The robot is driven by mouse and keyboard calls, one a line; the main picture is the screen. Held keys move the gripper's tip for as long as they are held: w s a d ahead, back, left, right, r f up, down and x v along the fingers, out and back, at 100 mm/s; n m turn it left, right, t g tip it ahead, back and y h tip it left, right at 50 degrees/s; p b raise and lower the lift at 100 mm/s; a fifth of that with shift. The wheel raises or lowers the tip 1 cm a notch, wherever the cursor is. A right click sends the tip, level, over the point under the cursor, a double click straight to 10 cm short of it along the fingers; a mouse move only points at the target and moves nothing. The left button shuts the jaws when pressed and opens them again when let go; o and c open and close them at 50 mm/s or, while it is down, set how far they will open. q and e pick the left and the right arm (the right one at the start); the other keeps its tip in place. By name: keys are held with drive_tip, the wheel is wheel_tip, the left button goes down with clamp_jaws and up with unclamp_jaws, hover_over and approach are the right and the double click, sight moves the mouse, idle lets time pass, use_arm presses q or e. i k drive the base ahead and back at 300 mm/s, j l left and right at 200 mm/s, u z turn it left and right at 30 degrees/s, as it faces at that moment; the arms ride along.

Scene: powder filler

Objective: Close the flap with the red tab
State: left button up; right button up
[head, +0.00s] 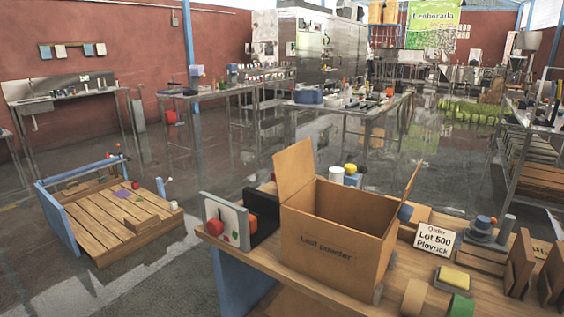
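An open cardboard box (330,248) with dark lettering on its front stands on the wooden workbench (270,262). One flap (294,170) stands up at the box's left side. Another flap (412,186) rises at the right side, tilted outward and seen nearly edge-on. I cannot make out a red tab on either flap. The box's floor is hidden by its front wall. Neither of my grippers is in the head view.
Left of the box stands a grey panel (224,222) with red and orange items. A blue-sided pallet (118,222) lies on the floor at left.

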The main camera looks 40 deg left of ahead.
sight(294, 167)
drive_tip(key=j+z, duration=0.1)
drive_tip(key=j, duration=1.35)
drive_tip(key=k+j+z, duration=0.15)
drive_tip(key=j, duration=0.6)
drive_tip(key=j+z, duration=0.1)
drive_tip(key=j, duration=0.6)
drive_tip(key=k+j, duration=0.2)
drive_tip(key=k, duration=0.15)
drive_tip(key=k+j, duration=0.25)
drive_tip(key=k+z, duration=0.05)
drive_tip(key=k, duration=0.05)
